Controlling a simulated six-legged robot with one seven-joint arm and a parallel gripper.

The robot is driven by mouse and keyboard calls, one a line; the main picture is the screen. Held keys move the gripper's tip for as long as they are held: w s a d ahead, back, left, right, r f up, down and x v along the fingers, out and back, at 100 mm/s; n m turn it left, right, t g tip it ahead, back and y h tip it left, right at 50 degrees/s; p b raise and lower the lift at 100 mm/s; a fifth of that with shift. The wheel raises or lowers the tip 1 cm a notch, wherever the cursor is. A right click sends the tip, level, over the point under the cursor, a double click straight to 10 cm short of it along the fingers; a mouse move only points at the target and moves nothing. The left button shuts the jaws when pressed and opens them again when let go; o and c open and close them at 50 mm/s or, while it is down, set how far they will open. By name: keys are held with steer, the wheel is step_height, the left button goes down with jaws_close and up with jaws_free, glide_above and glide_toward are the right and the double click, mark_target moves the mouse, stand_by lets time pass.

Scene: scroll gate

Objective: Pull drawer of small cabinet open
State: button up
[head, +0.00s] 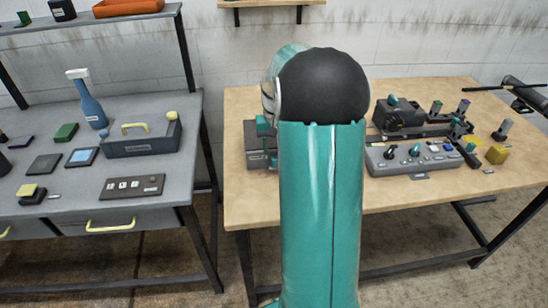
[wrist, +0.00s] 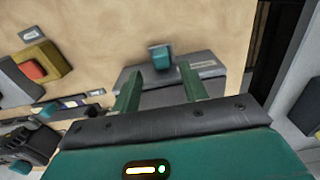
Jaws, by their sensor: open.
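The small cabinet (head: 259,150) is a dark grey box on the wooden table, just left of my arm, which hides its right part. A teal block (head: 262,125) shows at its upper part. In the wrist view, a grey body that looks like the cabinet (wrist: 215,73) lies beyond my gripper, with a pale label and a teal block (wrist: 160,57) sticking out from its edge. My gripper (wrist: 159,80) is open, its two green fingers apart, with the teal block seen just past the gap between their tips. Nothing is held. I cannot tell whether the fingers touch the cabinet. The head view hides my gripper behind my arm.
Right of my arm, a grey control panel (head: 415,157) and other devices crowd the wooden table (head: 330,218). A yellow block (head: 497,154) sits farther right. At left, a grey workbench (head: 85,205) holds a toolbox (head: 142,143) and a blue bottle (head: 90,105).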

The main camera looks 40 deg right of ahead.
mark_target(275, 158)
step_height(275, 158, down, 5)
steer(key=shift+f, duration=0.1)
steer(key=shift+a, duration=0.1)
steer(key=shift+c, duration=0.2)
jaws_close()
